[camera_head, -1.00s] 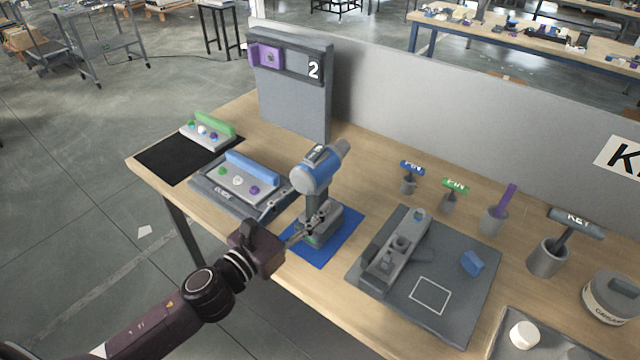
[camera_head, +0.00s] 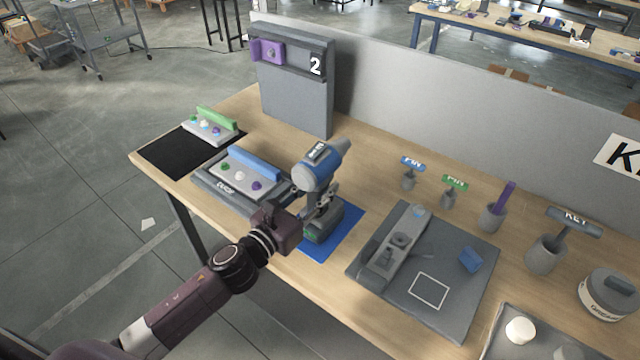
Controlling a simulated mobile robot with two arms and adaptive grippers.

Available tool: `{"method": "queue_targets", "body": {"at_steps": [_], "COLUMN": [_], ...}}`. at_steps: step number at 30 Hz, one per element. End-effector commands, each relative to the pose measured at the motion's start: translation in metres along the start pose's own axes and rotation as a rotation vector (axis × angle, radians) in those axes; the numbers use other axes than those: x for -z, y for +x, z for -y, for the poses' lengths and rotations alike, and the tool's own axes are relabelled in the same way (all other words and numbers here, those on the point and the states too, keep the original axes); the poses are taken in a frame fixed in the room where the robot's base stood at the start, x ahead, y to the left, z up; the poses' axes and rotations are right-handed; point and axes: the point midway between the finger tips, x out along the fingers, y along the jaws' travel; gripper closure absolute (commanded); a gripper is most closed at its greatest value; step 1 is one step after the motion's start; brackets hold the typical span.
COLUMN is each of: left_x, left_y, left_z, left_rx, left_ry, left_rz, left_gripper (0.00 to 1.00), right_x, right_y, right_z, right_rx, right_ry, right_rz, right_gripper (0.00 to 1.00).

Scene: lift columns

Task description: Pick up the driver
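The driver (camera_head: 319,170) is a blue and grey power tool that stands upright on a blue mat (camera_head: 345,238) near the table's front edge. Its head points up and to the right, and its dark base rests on the mat. My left gripper (camera_head: 318,200) reaches in from the lower left, with its fingers at the driver's handle. The fingers overlap the handle in the picture, and I cannot tell whether they are closed on it. My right gripper is not in view.
Left of the driver is a grey guide fixture (camera_head: 232,205) with a blue bar. A grey fixture plate (camera_head: 450,310) lies to the right. Behind it stand labelled tools in cups (camera_head: 545,255). An upright grey panel (camera_head: 295,100) marked 2 stands at the back.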

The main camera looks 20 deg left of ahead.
Motion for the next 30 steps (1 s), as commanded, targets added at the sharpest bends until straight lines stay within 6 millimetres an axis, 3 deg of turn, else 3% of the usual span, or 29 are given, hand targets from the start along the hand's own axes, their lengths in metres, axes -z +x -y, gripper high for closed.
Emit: {"method": "queue_targets", "body": {"at_steps": [6,20,26,30], "left_x": [0.000,-0.008,-0.027,-0.056], "left_y": [0.000,0.001,0.001,0.001], "left_z": [0.000,0.000,0.000,0.000], "left_rx": [0.000,0.002,0.004,0.005], "left_ry": [0.000,0.003,0.006,0.009], "left_rz": [0.000,0.008,0.011,0.013], "left_gripper": [1.00,1.00,1.00,1.00], "right_x": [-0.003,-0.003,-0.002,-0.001], "right_y": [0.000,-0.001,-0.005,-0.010], "right_z": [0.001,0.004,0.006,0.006], "right_rx": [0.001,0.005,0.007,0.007], "right_ry": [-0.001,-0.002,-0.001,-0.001], "right_rz": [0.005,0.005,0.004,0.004], "right_gripper": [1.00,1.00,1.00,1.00]}}
